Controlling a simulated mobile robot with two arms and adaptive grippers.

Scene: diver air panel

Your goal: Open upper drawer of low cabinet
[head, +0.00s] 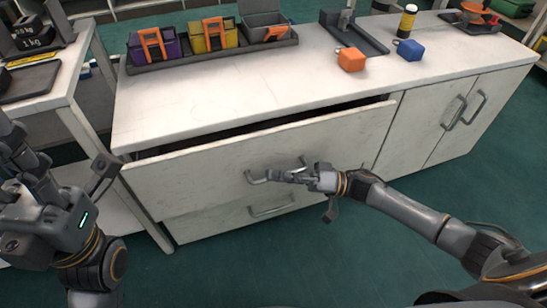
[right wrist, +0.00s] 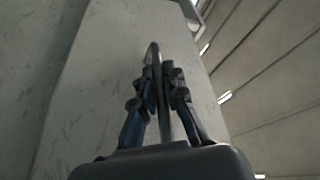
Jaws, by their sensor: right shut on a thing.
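The low cabinet (head: 420,128) is off-white, with a long worktop. Its upper drawer (head: 200,185) is partly open, with a dark gap showing between its front and the worktop. The drawer's metal bar handle (head: 257,178) is at the middle of its front. My right gripper (head: 294,176) is at this handle. In the right wrist view the fingers (right wrist: 158,74) are closed around the bar handle (right wrist: 154,52). My left gripper (head: 25,165) is at the left edge, away from the cabinet; its fingertips are unclear.
A lower drawer with its own handle (head: 271,208) is beneath, shut. Two doors with handles (head: 453,112) are at the right. A side table (head: 42,82) stands left.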

